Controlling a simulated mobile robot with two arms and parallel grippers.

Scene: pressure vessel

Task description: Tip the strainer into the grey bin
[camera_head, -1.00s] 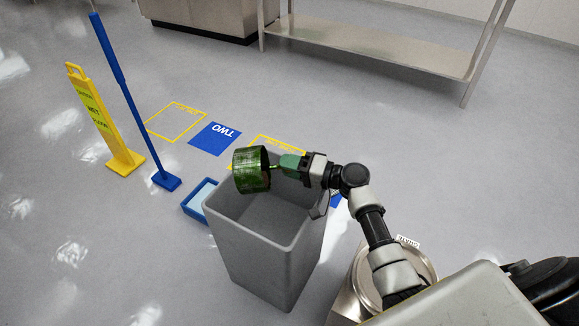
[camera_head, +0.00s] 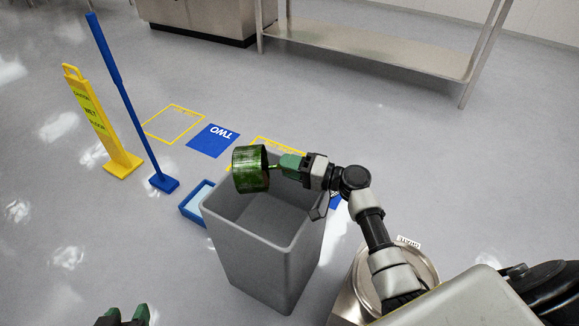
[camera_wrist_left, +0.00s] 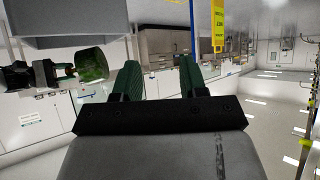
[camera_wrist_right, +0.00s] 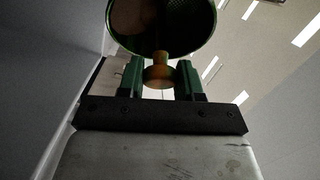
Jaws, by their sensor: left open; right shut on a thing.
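The strainer (camera_head: 250,170) is a green, cylindrical basket, tipped on its side above the left part of the bin's opening. The grey bin (camera_head: 262,245) stands upright on the floor; its inside is only partly visible. My right gripper (camera_head: 281,166) is shut on the strainer's handle, which shows as a brownish knob (camera_wrist_right: 160,74) between the fingers in the right wrist view. The strainer's open mouth and some brownish content show there. My left gripper (camera_head: 127,316) is open and empty at the bottom edge, apart from the bin; its fingers show in the left wrist view (camera_wrist_left: 158,78).
A yellow wet-floor sign (camera_head: 100,125) and a blue-handled tool (camera_head: 125,95) stand at the left. A steel drum (camera_head: 420,265) stands right of the bin.

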